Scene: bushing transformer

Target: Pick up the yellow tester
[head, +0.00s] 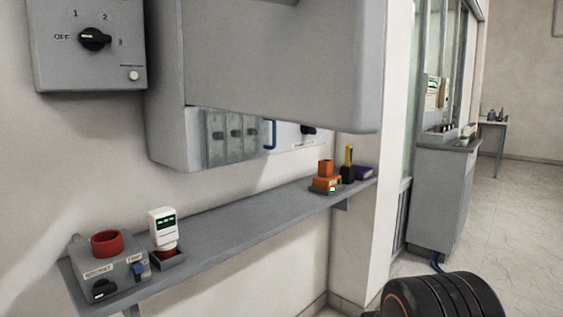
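A slim yellow and black upright item (348,162), which looks like the yellow tester, stands near the far right end of the grey wall shelf (250,217). Its top is yellow and its lower part is black. An orange device (326,180) stands just left of it, and a purple item (364,173) lies just right of it. My gripper is not in view. Only a dark rounded part of my arm with an orange ring shows at the bottom right, well in front of the shelf.
A grey cabinet with its cover raised (280,60) hangs above the shelf. A switch box (88,45) is at upper left. A grey box with a red ring (106,243) and a white device (163,230) occupy the shelf's near end. The shelf's middle is clear.

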